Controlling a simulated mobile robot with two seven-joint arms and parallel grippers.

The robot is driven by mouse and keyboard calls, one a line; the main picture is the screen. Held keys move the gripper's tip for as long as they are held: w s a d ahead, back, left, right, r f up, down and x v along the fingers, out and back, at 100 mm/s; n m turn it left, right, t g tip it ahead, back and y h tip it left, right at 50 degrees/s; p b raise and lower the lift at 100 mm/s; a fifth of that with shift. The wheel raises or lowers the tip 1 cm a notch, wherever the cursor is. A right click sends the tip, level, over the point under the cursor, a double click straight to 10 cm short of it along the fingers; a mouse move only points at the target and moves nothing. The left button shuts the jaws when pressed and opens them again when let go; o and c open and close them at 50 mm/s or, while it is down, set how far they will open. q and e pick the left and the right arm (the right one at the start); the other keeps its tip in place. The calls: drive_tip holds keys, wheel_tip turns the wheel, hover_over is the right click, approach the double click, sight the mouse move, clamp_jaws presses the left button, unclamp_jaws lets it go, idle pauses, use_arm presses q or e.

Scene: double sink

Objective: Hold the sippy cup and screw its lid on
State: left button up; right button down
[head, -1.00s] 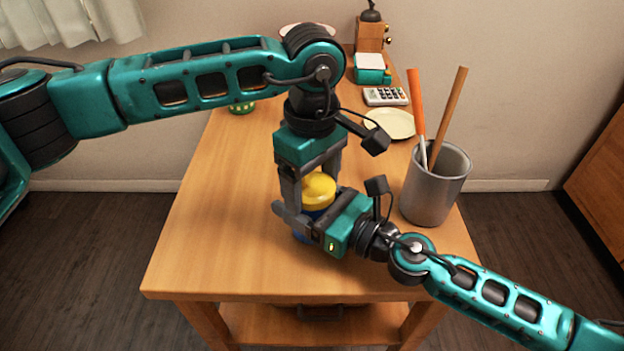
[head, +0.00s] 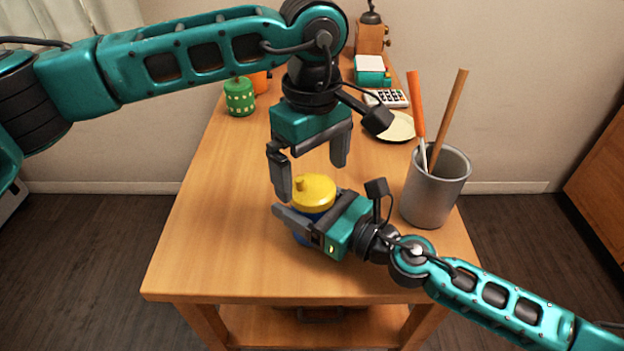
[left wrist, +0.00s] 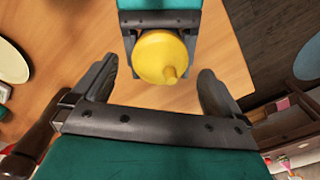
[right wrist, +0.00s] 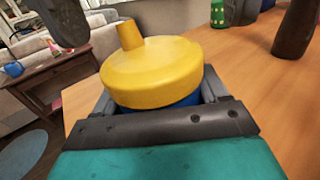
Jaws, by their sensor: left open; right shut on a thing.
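The sippy cup (head: 302,238) has a blue body and stands upright on the wooden table. Its yellow lid (head: 315,192), with a short spout, sits on top of the cup; the lid also shows in the left wrist view (left wrist: 160,55) and the right wrist view (right wrist: 153,72). My right gripper (head: 299,224) is shut around the blue body just below the lid. My left gripper (head: 312,178) points down above the lid, open, with its fingers apart and not touching it.
A grey holder (head: 433,190) with an orange and a wooden stick stands right of the cup. Behind are a pale plate (head: 398,127), a calculator (head: 387,98), a teal box (head: 371,70) and a green canister (head: 239,97). The table's left and front parts are clear.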

use_arm(q)
wheel_tip(320, 180, up, 8)
drive_tip(key=shift+r, duration=0.2)
use_arm(e)
unclamp_jaws()
idle(0.4)
use_arm(q)
wheel_tip(320, 180, down, 5)
drive_tip(key=b, duration=0.4)
drive_tip(key=shift+r+b, duration=0.2)
drive_tip(key=shift+b, duration=0.1)
use_arm(e)
drive_tip(key=v, duration=1.1)
drive_tip(key=shift+s+d+f, duration=0.1)
drive_tip(key=shift+f, duration=0.15)
use_arm(q)
drive_tip(key=shift+f+b, duration=0.35)
use_arm(e)
drive_tip(key=shift+s+d+r, duration=0.25)
drive_tip(key=shift+s+d, duration=0.25)
drive_tip(key=shift+d, duration=0.2)
